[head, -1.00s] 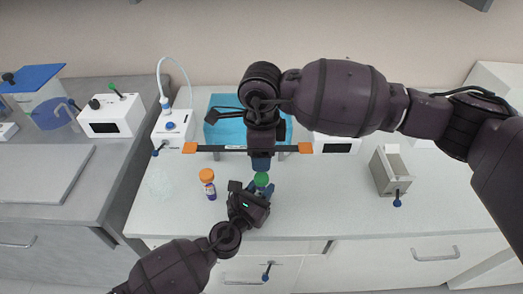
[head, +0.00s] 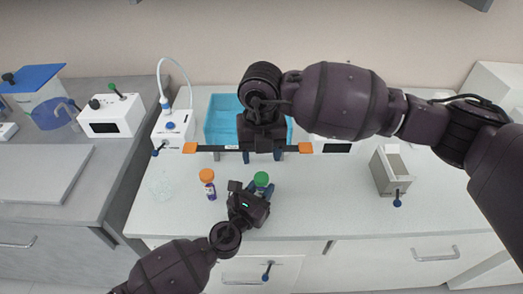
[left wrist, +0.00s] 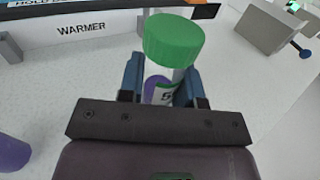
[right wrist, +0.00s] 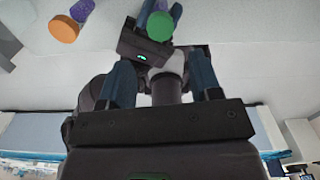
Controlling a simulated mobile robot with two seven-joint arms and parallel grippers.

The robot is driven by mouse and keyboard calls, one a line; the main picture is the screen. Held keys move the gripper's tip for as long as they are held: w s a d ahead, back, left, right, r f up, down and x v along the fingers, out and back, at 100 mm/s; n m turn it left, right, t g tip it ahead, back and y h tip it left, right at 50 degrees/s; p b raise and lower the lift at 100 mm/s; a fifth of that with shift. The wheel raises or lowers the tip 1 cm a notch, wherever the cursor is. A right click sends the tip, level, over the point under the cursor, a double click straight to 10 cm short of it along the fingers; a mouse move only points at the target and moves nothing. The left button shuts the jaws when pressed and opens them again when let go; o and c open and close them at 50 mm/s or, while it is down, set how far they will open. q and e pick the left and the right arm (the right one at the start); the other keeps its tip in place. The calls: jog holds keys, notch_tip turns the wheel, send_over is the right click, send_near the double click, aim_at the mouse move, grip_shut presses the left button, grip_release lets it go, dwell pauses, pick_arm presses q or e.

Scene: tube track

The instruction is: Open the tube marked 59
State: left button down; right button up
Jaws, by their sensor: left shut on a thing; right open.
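A clear tube with a green cap (head: 261,179) stands upright in my left gripper (head: 258,190), which is shut on its body. In the left wrist view the green cap (left wrist: 174,40) sits on the tube, and a label (left wrist: 160,91) is partly visible between the blue fingers; its number cannot be read in full. My right gripper (right wrist: 162,88) is open and empty, its blue fingers apart. It is behind and above the tube, apart from the cap (right wrist: 160,26). A second tube with an orange cap (head: 207,176) and purple lower part stands to the left.
A white device with a hose (head: 172,126) stands at left, a grey metal container (head: 390,172) at right. The counter front right is clear.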

aim_at(261, 177)
jog(key=m, duration=0.5)
jog(key=shift+m, duration=0.4)
jog(key=shift+f, duration=4.05)
